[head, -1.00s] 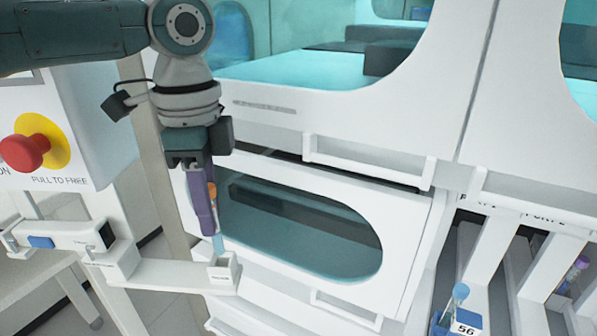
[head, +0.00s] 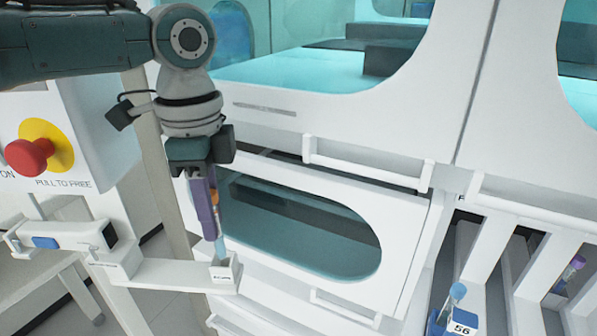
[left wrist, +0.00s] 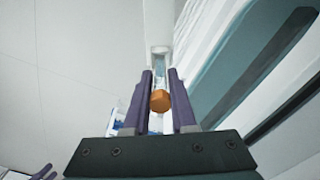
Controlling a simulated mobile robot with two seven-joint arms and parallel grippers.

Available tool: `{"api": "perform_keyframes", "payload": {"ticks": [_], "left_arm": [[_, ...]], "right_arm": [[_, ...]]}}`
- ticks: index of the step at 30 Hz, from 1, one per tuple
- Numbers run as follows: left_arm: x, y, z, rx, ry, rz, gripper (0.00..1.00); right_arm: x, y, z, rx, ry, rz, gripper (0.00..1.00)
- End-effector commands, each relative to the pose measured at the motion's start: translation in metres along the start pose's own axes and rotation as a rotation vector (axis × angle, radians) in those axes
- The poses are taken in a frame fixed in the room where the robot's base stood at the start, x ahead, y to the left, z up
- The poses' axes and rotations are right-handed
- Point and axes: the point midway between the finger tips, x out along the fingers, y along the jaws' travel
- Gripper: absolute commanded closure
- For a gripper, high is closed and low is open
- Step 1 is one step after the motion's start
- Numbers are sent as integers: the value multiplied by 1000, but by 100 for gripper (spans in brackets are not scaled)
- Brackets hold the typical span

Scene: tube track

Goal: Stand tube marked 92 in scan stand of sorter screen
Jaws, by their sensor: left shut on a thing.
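My left gripper (head: 214,205) is shut on a tube with an orange cap (head: 215,196). It holds the tube about upright, lower end down. The tube's pale blue lower part (head: 221,248) reaches the opening of the small white scan stand (head: 224,278); how deep it sits I cannot tell. In the left wrist view the orange cap (left wrist: 160,101) lies between the two purple fingers, with the clear tube in line with the stand's square opening. No number on this tube is readable. At the lower left edge of the left wrist view, small purple prongs (left wrist: 43,172) may be my right gripper.
A red stop button (head: 30,156) on a yellow disc is at the left. The white sorter front with a windowed door (head: 300,228) stands close behind the gripper. At lower right are slotted racks with a tube labelled 56 (head: 462,322) and a purple-capped tube (head: 573,268).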

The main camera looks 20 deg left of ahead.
Motion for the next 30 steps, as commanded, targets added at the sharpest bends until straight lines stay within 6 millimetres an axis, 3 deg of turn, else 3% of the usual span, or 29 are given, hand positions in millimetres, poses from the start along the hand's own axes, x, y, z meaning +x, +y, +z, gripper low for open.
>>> {"api": "perform_keyframes", "payload": {"ticks": [30], "left_arm": [[15, 0, 0, 1, -1, 1, 100]], "right_arm": [[4, 0, 1, 0, 0, 0, 50]]}}
